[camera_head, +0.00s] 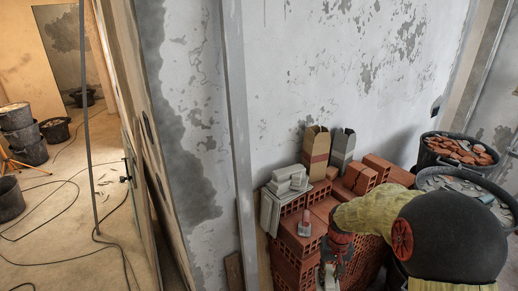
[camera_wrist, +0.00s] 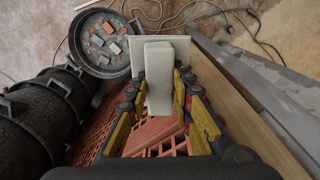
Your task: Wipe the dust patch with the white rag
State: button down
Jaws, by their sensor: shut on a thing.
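My gripper (camera_head: 332,268) is low at the front of the red brick pile in the head view, partly covered by my own arm. I cannot pick out the dust patch in either view.
Red hollow bricks (camera_head: 285,250) fill the space around my gripper. Rubble buckets (camera_head: 460,150) are at the right. A patchy wall (camera_head: 340,70) rises behind. Cables cross the floor (camera_head: 60,235) at left.

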jog(key=a+f+n+b, duration=0.1)
jog(key=a+f+b, duration=0.3)
jog(key=f+b, duration=0.5)
notch_tip(320, 180, down, 7)
jog(key=shift+w+f, duration=0.1)
jog(key=shift+w, duration=0.2)
